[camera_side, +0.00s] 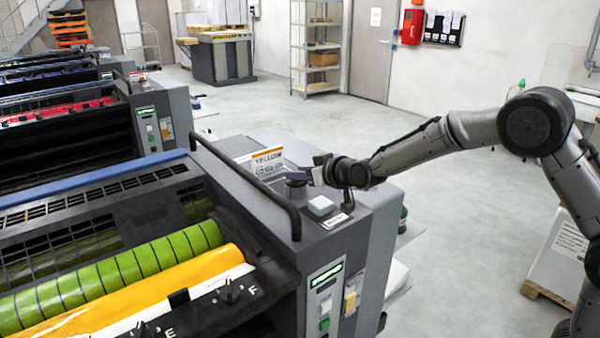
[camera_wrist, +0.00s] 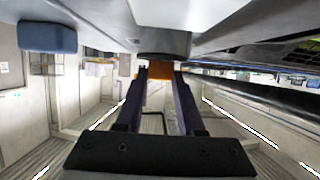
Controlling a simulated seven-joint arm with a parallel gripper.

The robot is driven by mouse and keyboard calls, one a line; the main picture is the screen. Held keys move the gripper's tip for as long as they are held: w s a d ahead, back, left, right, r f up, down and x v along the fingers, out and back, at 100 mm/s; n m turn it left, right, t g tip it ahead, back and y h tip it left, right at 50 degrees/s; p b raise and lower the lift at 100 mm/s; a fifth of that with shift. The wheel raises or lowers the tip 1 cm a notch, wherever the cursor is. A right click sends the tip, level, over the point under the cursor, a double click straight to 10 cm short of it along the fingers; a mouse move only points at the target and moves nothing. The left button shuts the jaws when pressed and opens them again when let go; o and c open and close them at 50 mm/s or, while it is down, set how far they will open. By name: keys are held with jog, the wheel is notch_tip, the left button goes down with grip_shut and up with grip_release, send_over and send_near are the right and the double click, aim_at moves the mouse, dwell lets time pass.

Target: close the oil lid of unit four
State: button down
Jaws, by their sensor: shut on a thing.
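The nearest ink unit, with yellow and green rollers, has a small dark round oil filler (camera_side: 296,190) on top of its grey end housing, with a brownish part at its top. My gripper (camera_side: 300,175) is at this filler, with its fingers level and reaching in from the right. In the wrist view, which looks upside down, the two purple-grey fingers (camera_wrist: 161,75) are shut on an orange-brown piece (camera_wrist: 159,72), which seems to be the oil lid. A dark round body (camera_wrist: 164,44) adjoins it. The fingers hide much of the lid in the side view, so its exact tilt cannot be told.
A black handrail (camera_side: 245,185) runs along the housing just left of my gripper. A pale square block (camera_side: 321,206) stands in front of the filler, and a sign reading YELLOW (camera_side: 266,161) stands behind. Open floor (camera_side: 450,240) lies to the right.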

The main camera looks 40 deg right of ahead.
dwell(0.5)
jog(key=c, duration=0.5)
grip_release()
jog(key=shift+s, duration=0.15)
jog(key=v, duration=1.3)
jog(key=shift+s+a+r, duration=0.2)
jog(key=shift+s, duration=0.05)
